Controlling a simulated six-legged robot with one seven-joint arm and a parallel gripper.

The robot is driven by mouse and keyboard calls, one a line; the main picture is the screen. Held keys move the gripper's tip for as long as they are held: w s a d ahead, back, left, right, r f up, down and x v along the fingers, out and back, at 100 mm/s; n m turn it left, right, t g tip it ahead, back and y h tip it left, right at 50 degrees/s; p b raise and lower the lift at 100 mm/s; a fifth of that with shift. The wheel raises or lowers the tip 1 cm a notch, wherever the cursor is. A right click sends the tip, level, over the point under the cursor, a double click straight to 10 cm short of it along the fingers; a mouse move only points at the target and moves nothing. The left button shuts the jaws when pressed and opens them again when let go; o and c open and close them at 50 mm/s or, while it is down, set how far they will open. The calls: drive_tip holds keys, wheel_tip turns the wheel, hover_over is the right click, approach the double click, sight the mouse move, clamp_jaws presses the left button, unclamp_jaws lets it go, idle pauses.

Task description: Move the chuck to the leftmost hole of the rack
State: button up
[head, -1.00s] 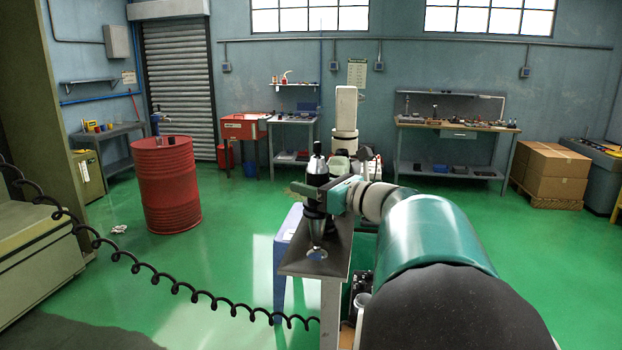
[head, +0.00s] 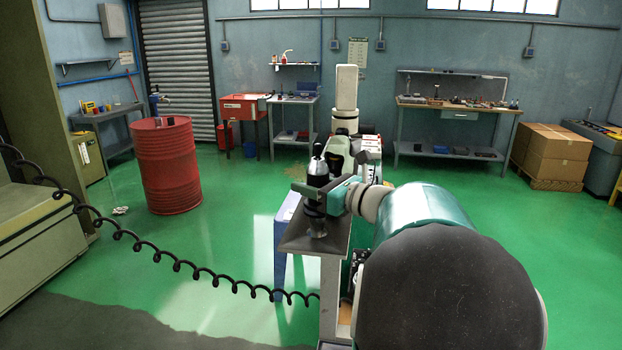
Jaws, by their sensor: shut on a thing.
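The chuck (head: 318,168) is a dark and silver tool with a black knob on top and a silver cone at its lower end. It stands upright in my gripper (head: 316,196), whose green jaws are shut around its middle. The cone's lower end meets the grey top plate of the rack (head: 296,241) near the plate's front. The hole there is covered by the cone, and I cannot tell how deep the cone sits. The plate's other holes are hidden behind my gripper and the chuck.
A red barrel (head: 166,170) stands to the left on the green floor. A black coiled cable (head: 155,252) sags across the front left. White equipment (head: 346,108) stands behind the rack. A workbench (head: 457,112) and cardboard boxes (head: 551,152) are at the back right.

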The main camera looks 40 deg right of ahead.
sight(311, 206)
drive_tip(key=shift+f, duration=2.35)
drive_tip(key=shift+f, duration=0.3)
drive_tip(key=o, duration=1.5)
drive_tip(key=shift+c, duration=0.2)
drive_tip(key=shift+f, duration=0.25)
drive_tip(key=v, duration=1.3)
drive_tip(key=shift+s+r, duration=0.15)
drive_tip(key=shift+s, duration=0.25)
drive_tip(key=shift+d, duration=0.1)
